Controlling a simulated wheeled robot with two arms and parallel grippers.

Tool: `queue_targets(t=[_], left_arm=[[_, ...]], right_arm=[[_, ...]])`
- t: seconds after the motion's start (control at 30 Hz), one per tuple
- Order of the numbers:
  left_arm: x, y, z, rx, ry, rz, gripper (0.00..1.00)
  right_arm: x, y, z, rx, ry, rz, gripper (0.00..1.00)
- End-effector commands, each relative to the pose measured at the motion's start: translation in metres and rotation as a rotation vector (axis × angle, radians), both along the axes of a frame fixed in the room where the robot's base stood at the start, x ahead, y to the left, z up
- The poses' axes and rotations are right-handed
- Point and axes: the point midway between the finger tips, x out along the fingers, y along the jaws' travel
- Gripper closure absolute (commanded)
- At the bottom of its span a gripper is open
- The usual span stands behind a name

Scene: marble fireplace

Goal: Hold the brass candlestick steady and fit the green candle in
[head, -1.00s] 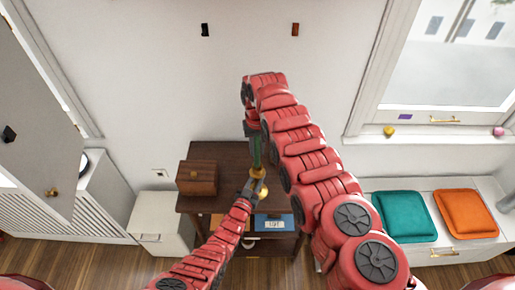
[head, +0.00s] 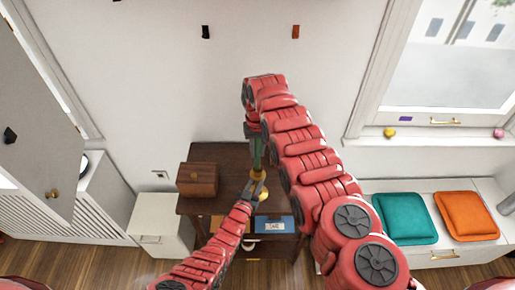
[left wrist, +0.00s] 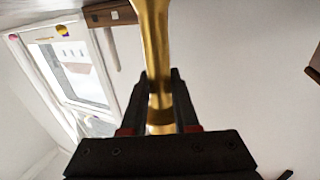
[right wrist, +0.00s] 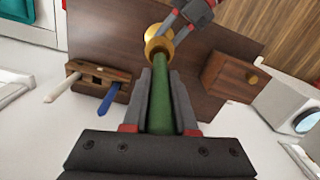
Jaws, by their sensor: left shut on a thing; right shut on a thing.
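The brass candlestick (head: 264,196) stands upright over the dark wooden table; in the left wrist view its gold stem (left wrist: 152,35) runs up between the fingers. My left gripper (head: 256,189) is shut on this stem. The green candle (head: 258,152) is upright above the candlestick, held by my right gripper (head: 256,130). In the right wrist view the green candle (right wrist: 161,95) is between the shut fingers, and its far end overlaps the brass cup (right wrist: 157,42). I cannot tell whether the end is inside the cup or just over it.
The dark table (head: 228,153) carries a wooden box (head: 197,179) at its left. A wooden rack (right wrist: 97,72) with a white candle (right wrist: 62,88) and a blue candle (right wrist: 107,99) shows in the right wrist view. A white cabinet (head: 153,222) stands left of the table.

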Motion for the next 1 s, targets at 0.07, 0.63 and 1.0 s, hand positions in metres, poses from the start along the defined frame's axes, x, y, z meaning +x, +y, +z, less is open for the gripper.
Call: queue_targets(t=[0.07,0.63,1.0], left_arm=[[0.000,0.000,0.001,-0.001,-0.002,0.000,1.00],[-0.001,0.000,0.000,-0.001,-0.002,0.000,0.36],[-0.026,0.010,-0.001,-0.001,-0.003,-0.001,0.36]], right_arm=[[0.000,0.000,0.000,0.000,0.000,0.000,1.00],[0.000,0.000,0.000,0.000,-0.001,0.000,1.00],[0.000,0.000,0.000,0.000,-0.001,0.000,1.00]])
